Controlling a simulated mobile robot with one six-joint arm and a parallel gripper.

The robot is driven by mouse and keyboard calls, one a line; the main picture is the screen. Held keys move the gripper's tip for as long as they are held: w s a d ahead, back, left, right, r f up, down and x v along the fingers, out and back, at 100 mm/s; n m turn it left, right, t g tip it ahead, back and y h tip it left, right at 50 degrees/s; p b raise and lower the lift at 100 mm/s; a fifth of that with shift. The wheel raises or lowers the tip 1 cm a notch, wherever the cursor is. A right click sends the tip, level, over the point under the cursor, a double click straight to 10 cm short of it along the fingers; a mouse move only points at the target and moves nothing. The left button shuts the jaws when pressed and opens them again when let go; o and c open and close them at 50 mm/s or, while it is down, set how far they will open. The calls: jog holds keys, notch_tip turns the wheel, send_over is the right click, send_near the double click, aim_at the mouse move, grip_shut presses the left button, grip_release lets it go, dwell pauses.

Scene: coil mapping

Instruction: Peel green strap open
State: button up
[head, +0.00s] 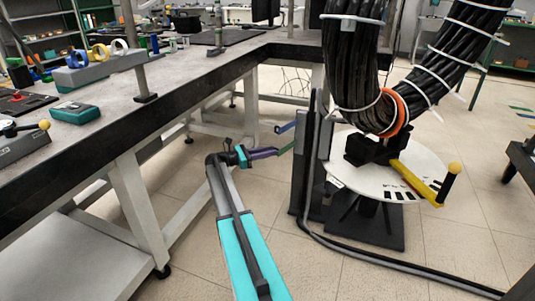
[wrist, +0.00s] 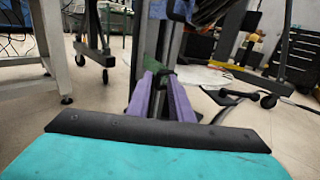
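A short green strip (head: 286,148), which looks like the green strap, shows at the left side of the black stand in the head view. My gripper (head: 265,153) has purple fingers and points toward the stand, close to the green strip. In the wrist view my gripper (wrist: 161,74) has a gap between its fingers, with a dark part visible behind it. I cannot tell whether a finger touches the strip.
A thick black cable bundle (head: 352,65) with white ties and an orange band rests above a white disc (head: 425,170). A yellow handle (head: 415,182) lies across the disc. A blue strip (head: 285,127) sits above the green one. A cluttered workbench (head: 190,95) stands left.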

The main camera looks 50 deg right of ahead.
jog(key=o, duration=0.7)
jog(key=d, duration=0.2)
jog(key=shift+s+d+r, duration=0.25)
jog(key=shift+d+r, duration=0.05)
jog(key=shift+r, duration=0.05)
jog(key=shift+o, duration=0.4)
jog(key=shift+c, duration=0.2)
jog(key=shift+p+v, duration=0.3)
jog(key=shift+v, duration=0.5)
jog(key=c, duration=0.5)
jog(key=p+v, duration=0.1)
jog(key=v, duration=0.3)
jog(key=p+v, duration=0.1)
jog(key=v, duration=0.8)
jog(key=shift+s+a+f+p, duration=0.25)
jog(key=shift+s+f+p, duration=0.1)
jog(key=shift+p, duration=0.05)
